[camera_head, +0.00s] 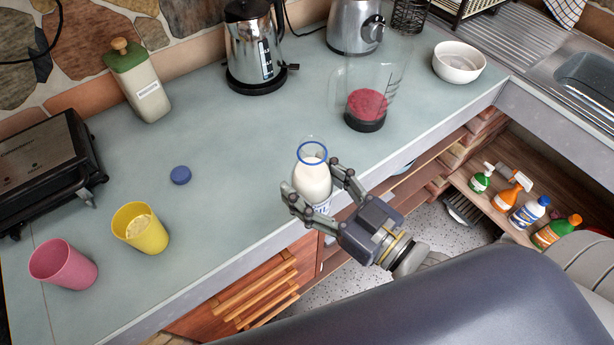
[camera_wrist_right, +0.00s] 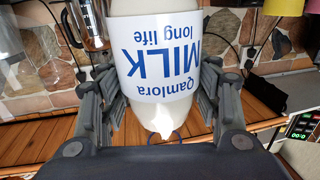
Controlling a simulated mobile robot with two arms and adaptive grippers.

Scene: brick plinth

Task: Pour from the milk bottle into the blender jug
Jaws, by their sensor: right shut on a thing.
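The milk bottle (camera_head: 312,180) is clear with white milk inside and a blue ring at its open neck. It stands near upright at the counter's front edge; I cannot tell if it touches the counter. My right gripper (camera_head: 318,192) is shut on it from the front right. In the right wrist view, the bottle (camera_wrist_right: 165,70) with its blue MILK label fills the space between the fingers (camera_wrist_right: 160,100). The blender jug (camera_head: 367,100) is clear, with red content low inside and a dark base, behind and right of the bottle. My left gripper is not in view.
A blue cap (camera_head: 180,175) lies on the counter (camera_head: 240,150). A yellow cup (camera_head: 140,230) and pink cup (camera_head: 62,264) stand at the left front. A kettle (camera_head: 250,50), a white bowl (camera_head: 458,62) and a green-lidded container (camera_head: 138,82) stand further back. The counter between bottle and jug is clear.

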